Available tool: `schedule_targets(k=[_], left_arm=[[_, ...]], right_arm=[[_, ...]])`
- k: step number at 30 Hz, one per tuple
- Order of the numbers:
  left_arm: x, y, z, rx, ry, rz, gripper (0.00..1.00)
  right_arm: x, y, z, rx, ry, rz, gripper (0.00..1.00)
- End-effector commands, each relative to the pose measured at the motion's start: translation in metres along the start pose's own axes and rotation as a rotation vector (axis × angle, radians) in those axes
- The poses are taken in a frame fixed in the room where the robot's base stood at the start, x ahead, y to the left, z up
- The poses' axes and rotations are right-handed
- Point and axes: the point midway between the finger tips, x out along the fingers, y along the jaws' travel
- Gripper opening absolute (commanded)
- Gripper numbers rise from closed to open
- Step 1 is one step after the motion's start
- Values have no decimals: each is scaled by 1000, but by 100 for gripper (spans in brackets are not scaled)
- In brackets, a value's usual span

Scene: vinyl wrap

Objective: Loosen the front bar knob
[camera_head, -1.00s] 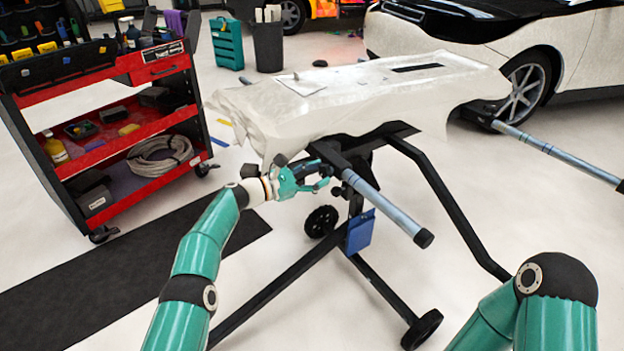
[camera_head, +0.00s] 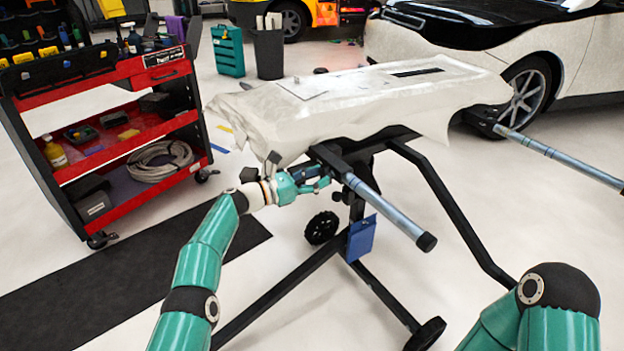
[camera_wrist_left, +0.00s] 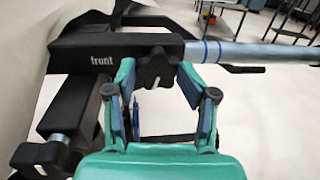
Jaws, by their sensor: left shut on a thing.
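The front bar (camera_head: 388,212) is a grey-blue tube with a black end cap, coming out of a black clamp block under the covered panel. In the left wrist view the block (camera_wrist_left: 75,55) is marked "front". The front bar knob (camera_wrist_left: 155,66) is a black lobed knob below the block, where the tube begins. My left gripper (camera_wrist_left: 158,84) has one finger on each side of the knob and is shut on it. In the head view my left gripper (camera_head: 322,176) is at the block's left side, and the knob cannot be made out there. My right gripper is out of view.
The stand (camera_head: 285,292) has black legs, wheels and a blue pouch (camera_head: 361,238). A white-wrapped panel (camera_head: 330,105) lies on top. Another black knob (camera_wrist_left: 40,155) is at the lower left in the wrist view. A red tool cart (camera_head: 130,160) stands left.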

Motion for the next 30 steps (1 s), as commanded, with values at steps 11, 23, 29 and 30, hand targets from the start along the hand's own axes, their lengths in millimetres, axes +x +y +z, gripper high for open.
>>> schedule_targets(k=[11,23,29,30], left_arm=[[3,-3,-2,-2,3,-4,75],[-5,0,-1,-2,2,-4,75],[-19,-2,-1,-2,3,-4,75],[-22,-2,-1,-3,3,-3,75]], right_arm=[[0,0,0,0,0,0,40],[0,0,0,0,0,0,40],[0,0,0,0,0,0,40],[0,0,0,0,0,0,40]])
